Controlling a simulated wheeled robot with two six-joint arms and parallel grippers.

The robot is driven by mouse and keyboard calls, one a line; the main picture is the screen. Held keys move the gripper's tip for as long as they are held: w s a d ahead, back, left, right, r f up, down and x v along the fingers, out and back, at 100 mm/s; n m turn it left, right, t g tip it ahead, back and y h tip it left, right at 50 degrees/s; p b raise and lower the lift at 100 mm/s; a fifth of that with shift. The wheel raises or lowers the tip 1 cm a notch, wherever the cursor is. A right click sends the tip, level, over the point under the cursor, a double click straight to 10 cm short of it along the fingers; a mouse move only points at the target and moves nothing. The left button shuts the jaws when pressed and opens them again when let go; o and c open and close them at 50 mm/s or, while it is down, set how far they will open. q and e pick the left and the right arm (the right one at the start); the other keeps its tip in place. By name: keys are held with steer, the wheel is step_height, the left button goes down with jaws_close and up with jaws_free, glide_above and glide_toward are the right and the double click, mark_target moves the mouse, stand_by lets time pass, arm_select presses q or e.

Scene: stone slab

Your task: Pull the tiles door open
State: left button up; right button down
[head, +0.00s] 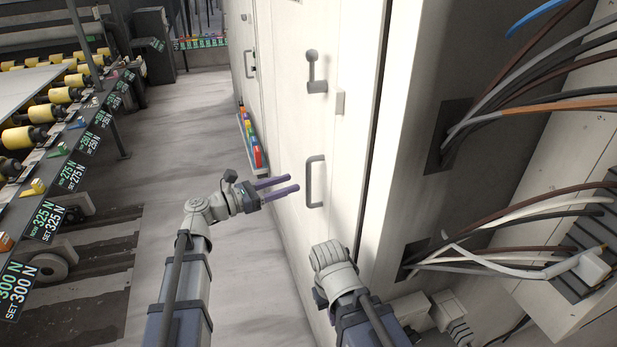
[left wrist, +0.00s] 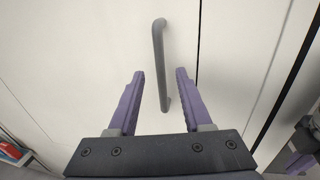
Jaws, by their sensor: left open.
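The door (head: 290,120) is a tall white panel of the cabinet and looks shut. Its grey bar handle (head: 315,182) stands upright on it. My left gripper (head: 292,182) is open, with its purple fingers pointing at the handle from the left. In the left wrist view, the handle (left wrist: 158,50) lies ahead and lines up with the gap between the fingers (left wrist: 160,74); no grip on it shows. My right arm is low in front of the cabinet. In the head view its fingers are hidden; part of the right gripper (left wrist: 300,160) shows at the left wrist view's lower right corner.
A grey latch (head: 316,72) sits above the handle. A narrow shelf with coloured pieces (head: 252,143) juts out left of the door. Loose cables (head: 520,100) hang at the right. A roller line (head: 60,150) runs along the left, with clear floor (head: 190,130) between.

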arm_select(q)
steer(key=x, duration=0.7)
steer(key=shift+f, duration=0.1)
jaws_close()
stand_by(0.3)
stand_by(1.0)
